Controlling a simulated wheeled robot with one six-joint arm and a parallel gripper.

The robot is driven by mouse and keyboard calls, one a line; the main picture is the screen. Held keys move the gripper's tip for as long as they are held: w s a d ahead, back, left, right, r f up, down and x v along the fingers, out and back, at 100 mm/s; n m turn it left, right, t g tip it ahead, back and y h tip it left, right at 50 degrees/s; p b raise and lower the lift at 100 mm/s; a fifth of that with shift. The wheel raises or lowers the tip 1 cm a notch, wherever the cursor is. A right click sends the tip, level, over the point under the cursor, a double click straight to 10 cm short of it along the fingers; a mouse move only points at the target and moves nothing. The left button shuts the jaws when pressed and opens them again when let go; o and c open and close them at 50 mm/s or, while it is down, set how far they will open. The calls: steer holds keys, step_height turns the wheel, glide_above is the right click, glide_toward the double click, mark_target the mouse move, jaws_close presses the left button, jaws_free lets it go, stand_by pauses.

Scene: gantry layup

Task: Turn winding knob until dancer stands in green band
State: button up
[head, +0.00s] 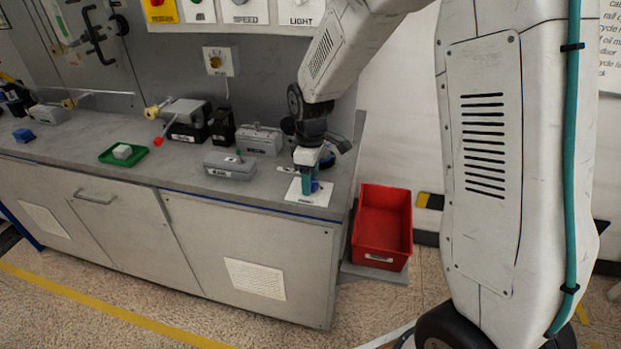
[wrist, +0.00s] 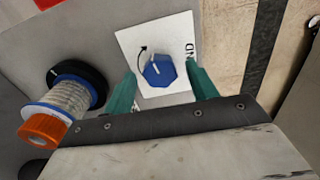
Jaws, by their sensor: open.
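The winding knob (wrist: 159,71) is blue and many-sided, with a white pointer line tilted to the upper left. It sits on a white plate (wrist: 133,39) with a curved black arrow and partly hidden lettering. My gripper (wrist: 163,84) is open, with one teal finger on each side of the knob and a visible gap at each side in the wrist view. In the head view, my gripper (head: 308,183) is down at the white plate (head: 318,199) near the bench's right end, with a bit of the blue knob (head: 316,187) showing. I cannot make out the dancer or green band.
A spool with an orange cap (wrist: 42,129) stands left of the plate. On the bench (head: 195,172) are a grey box (head: 229,166) and a green tray (head: 110,157) with a pale block. A red bin (head: 382,228) stands right of the bench.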

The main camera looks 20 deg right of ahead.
steer(key=shift+f, duration=0.35)
steer(key=c, duration=1)
